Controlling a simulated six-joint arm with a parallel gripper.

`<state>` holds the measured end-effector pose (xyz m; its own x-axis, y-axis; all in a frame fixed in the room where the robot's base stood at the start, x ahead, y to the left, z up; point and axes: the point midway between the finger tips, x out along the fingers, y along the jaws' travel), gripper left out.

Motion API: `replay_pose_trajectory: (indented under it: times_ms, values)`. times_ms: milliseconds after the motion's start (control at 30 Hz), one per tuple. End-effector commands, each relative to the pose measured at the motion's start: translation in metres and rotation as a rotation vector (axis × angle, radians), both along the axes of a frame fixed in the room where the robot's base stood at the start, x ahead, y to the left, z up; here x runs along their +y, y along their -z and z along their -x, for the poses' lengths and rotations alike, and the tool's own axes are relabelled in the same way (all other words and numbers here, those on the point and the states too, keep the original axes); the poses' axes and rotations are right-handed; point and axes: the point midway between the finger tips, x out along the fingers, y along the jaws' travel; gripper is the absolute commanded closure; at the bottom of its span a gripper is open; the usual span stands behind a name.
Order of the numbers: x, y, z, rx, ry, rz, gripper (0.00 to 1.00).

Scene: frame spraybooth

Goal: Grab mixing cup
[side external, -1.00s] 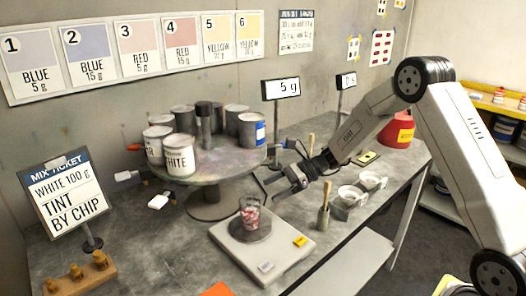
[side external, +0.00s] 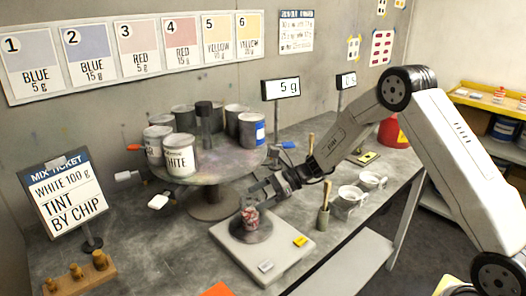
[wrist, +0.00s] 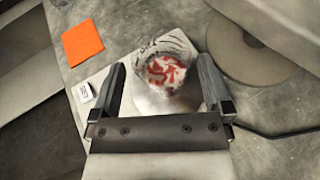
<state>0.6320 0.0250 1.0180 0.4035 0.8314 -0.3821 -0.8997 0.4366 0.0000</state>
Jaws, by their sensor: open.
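The mixing cup (side external: 251,217) is a small clear cup with red and white contents. It stands upright on the round plate of the scale (side external: 290,252). In the wrist view the cup (wrist: 163,72) shows from above, ahead of and between the two fingers. My gripper (side external: 256,192) is open and empty, at the cup's upper part in the side view. In the wrist view my gripper (wrist: 162,80) has one finger on each side of the cup's line. I cannot tell whether a finger touches the cup.
A round turntable (side external: 203,180) with several paint cans stands behind the scale. A brush pot (side external: 323,218) and white bowls (side external: 350,196) stand to the right. An orange sheet (wrist: 83,40) lies beside the scale. The mix ticket sign (side external: 66,195) stands at left.

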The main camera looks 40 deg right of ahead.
Motion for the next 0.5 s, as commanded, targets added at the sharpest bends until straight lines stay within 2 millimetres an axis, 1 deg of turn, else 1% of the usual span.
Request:
replay_pose_trajectory:
  times_ms: [100, 233, 333, 500]
  values:
    - [0.012, 0.008, -0.006, 0.001, -0.003, 0.0, 0.0]
    - [0.021, 0.012, -0.011, 0.001, -0.001, 0.001, 0.0]
    - [0.025, 0.013, -0.013, 0.0, 0.0, 0.001, 0.0]
    - [0.025, 0.013, -0.013, 0.0, 0.001, 0.001, 0.0]
